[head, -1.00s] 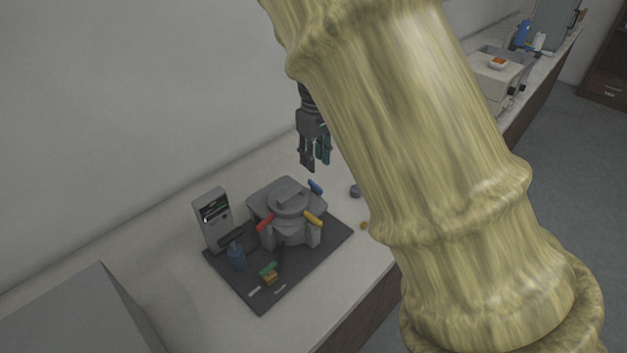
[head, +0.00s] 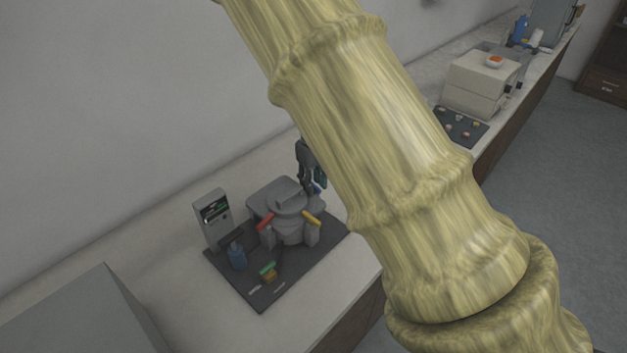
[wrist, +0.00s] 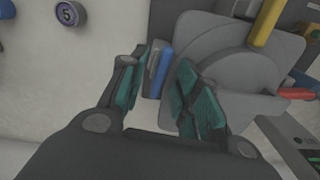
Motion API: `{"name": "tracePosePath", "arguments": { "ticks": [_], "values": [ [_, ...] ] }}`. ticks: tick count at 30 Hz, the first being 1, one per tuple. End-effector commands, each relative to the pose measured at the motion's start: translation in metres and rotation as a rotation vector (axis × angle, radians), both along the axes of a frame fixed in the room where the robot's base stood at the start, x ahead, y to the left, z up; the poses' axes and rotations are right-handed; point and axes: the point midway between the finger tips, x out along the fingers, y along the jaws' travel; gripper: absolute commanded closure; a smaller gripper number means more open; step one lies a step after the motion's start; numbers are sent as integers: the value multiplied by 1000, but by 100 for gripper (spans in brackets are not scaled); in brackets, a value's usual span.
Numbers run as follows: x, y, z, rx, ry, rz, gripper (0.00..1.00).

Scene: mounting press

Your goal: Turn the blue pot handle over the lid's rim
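The blue pot handle (wrist: 165,72) lies between the two fingers of my gripper (wrist: 160,85) in the wrist view. The fingers are spread, with gaps on both sides of the handle. In the head view the blue handle (head: 317,187) is mostly hidden by my gripper (head: 311,180), which points down at the press's back right side. The grey lid (wrist: 230,65) sits on the press, with a yellow handle (wrist: 266,22) and a red handle (wrist: 297,93) at its rim. I cannot tell whether a finger touches the blue handle.
Bare counter surrounds the mat.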

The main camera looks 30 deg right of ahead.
Motion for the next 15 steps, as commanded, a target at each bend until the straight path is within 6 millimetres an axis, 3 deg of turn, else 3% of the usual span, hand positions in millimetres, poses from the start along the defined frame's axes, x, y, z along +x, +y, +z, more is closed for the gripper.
{"name": "tracePosePath", "arguments": {
  "ticks": [4,9,15],
  "values": [
    [0,0,0,0,0,0,70],
    [0,0,0,0,0,0,100],
    [0,0,0,0,0,-1,100]
  ]
}}
